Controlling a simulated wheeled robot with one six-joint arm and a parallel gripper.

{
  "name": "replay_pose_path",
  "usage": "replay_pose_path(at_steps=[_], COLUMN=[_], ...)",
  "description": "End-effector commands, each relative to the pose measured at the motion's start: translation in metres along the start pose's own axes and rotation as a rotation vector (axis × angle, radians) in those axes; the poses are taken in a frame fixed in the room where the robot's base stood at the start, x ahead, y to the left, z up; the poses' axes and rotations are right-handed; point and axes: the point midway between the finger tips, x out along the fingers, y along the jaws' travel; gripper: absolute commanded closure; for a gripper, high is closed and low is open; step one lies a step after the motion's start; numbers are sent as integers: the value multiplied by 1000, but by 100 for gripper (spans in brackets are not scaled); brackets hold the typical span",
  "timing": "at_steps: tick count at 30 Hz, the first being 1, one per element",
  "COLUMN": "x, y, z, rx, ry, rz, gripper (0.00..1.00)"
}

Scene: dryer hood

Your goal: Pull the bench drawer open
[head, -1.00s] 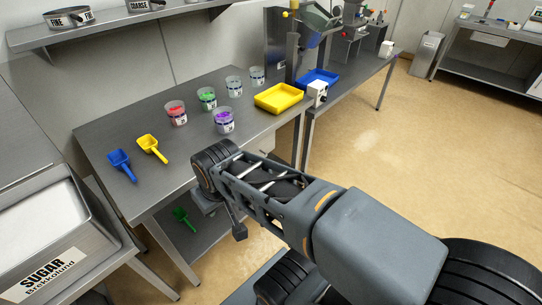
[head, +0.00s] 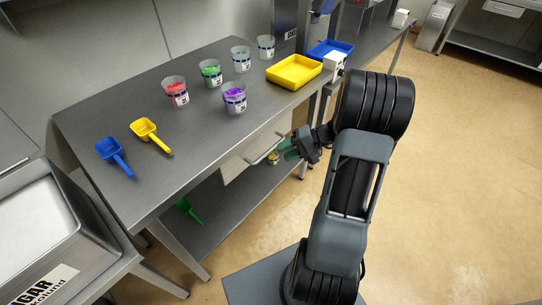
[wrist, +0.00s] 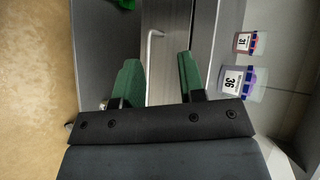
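The bench drawer (head: 248,157) is under the front edge of the steel bench and looks closed, with its pale bar handle (head: 266,150) on the front. In the wrist view the handle (wrist: 151,45) is ahead of my gripper (wrist: 159,75), near the line between the green fingers. My gripper is open, with a clear gap between the fingers and nothing held. In the head view my gripper (head: 289,148) is just right of the handle and apart from it. The exact distance is hard to judge.
The bench top (head: 200,128) holds several cups, a blue scoop (head: 115,156), a yellow scoop (head: 150,135) and a yellow tray (head: 295,72). A green scoop (head: 187,210) lies on the lower shelf (head: 225,212). The floor in front is clear.

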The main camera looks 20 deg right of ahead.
Motion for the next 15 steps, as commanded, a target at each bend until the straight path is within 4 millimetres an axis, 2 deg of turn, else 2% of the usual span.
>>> replay_pose_path(at_steps=[1,6,10,15], x=[-4,-24,-32,-24], y=[25,67,84,86], z=[-15,-47,-59,-67], rx=[25,41,41,38], ry=[49,197,267,294], rz=[-76,-255,-322,-348], gripper=[63,63,63,63])
